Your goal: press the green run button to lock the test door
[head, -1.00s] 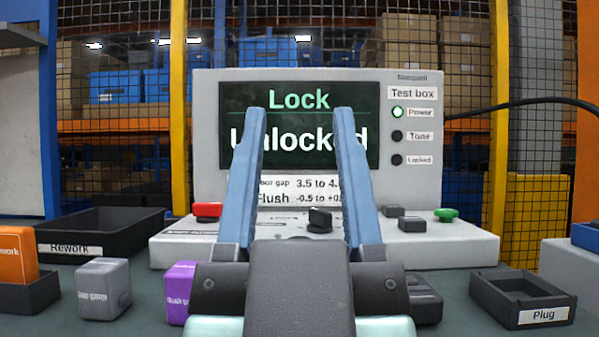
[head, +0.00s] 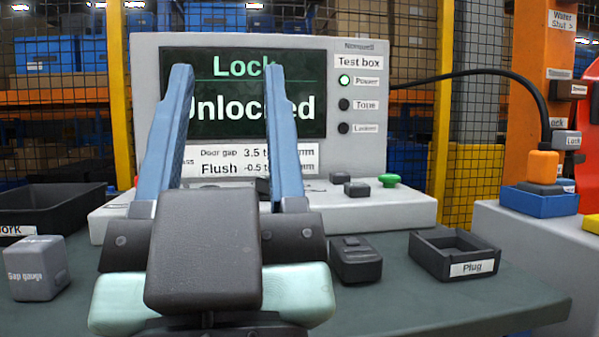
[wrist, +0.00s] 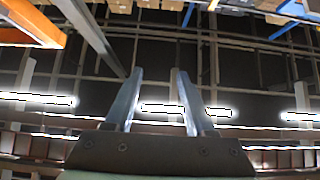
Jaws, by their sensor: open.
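The green run button (head: 389,180) sits on the right end of the test box's low grey front deck (head: 415,205). The test box (head: 395,85) stands upright behind the deck. Its screen (head: 300,65) reads "Lock" and "Unlocked", partly covered by my gripper. The Power lamp (head: 344,80) is lit green; the lamps for Tone and Locked are dark. My gripper (head: 225,75) is open and empty, fingers pointing up, in front of the screen and left of the green button.
Small dark blocks (head: 357,189) sit on the deck left of the button. A black Plug tray (head: 455,254) and a dark block (head: 355,260) lie on the table in front. A grey gauge block (head: 36,268) is at left. A black cable (head: 480,72) runs right from the box.

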